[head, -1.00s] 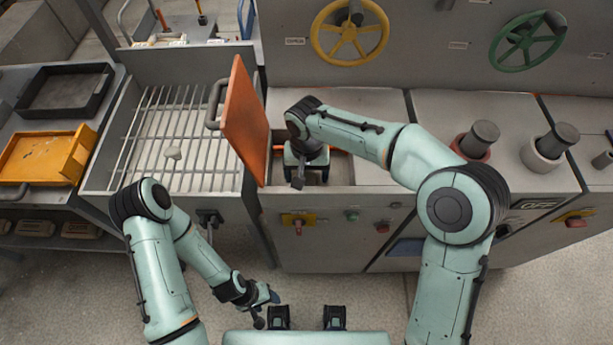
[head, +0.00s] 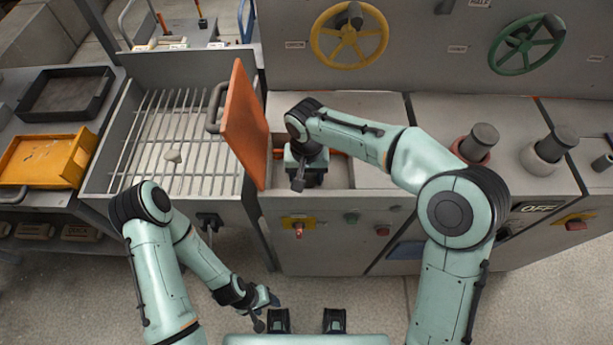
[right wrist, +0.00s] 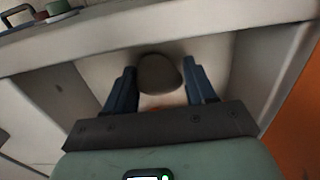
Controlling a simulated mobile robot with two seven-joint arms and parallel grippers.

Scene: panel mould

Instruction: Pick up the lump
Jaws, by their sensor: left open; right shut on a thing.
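A rounded grey-brown lump (right wrist: 159,75) sits between the two dark fingers of my right gripper (right wrist: 160,84) in the right wrist view. The fingers are shut on its sides. In the head view my right gripper (head: 305,178) points down into the open compartment, and its fingertips and that lump are hidden there.
An orange lid (head: 243,125) stands upright along the left side of the compartment (head: 341,174). A yellow tray (head: 42,162) and a black tray (head: 64,92) are at left. Yellow (head: 349,33) and green (head: 526,45) wheels are on the back panel.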

